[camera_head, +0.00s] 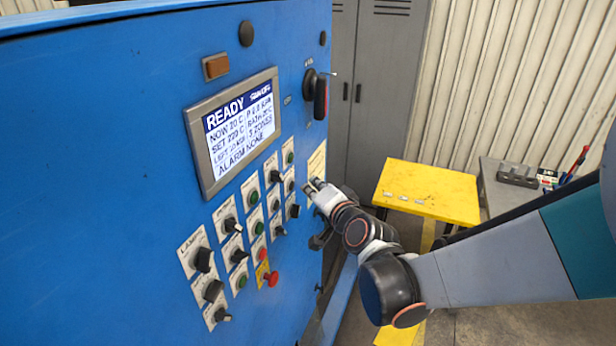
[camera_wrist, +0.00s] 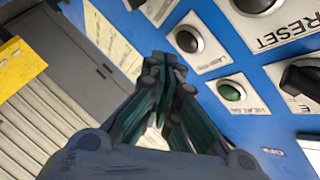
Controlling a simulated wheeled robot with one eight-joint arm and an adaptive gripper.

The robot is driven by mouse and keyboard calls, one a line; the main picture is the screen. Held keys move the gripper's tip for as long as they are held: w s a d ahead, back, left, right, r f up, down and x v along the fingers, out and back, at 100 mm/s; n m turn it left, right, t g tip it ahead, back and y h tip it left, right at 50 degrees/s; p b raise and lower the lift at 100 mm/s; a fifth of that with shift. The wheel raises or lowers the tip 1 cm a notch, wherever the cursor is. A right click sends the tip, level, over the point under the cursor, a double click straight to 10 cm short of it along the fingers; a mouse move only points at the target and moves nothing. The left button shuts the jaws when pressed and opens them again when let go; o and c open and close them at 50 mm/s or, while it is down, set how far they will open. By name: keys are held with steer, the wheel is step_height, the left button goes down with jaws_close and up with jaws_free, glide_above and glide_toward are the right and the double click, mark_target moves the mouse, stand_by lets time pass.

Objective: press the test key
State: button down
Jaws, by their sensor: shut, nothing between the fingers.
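The blue control panel (camera_head: 120,150) carries rows of buttons and knobs on small white plates. Most plate labels are too small to read, so I cannot tell which key is the test key. My gripper (camera_head: 311,187) is shut and empty at the panel's right side, beside the right-hand column of controls. In the wrist view my gripper (camera_wrist: 165,65) points toward the panel. A dark round button (camera_wrist: 188,40) and a green button (camera_wrist: 231,93) lie to the right of its fingertips. A plate reading RESET (camera_wrist: 288,30) is farther right. Contact with the panel cannot be told.
A lit screen (camera_head: 240,125) reads READY and ALARM NONE. A red mushroom button (camera_head: 271,278) sits low on the panel, and a black rotary handle (camera_head: 320,97) is higher up. A yellow table (camera_head: 428,190) and grey cabinet (camera_head: 375,100) stand behind my arm.

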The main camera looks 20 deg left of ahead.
steer(key=d, duration=0.4)
steer(key=shift+s+d+b, duration=0.2)
steer(key=shift+b, duration=0.1)
stand_by(0.5)
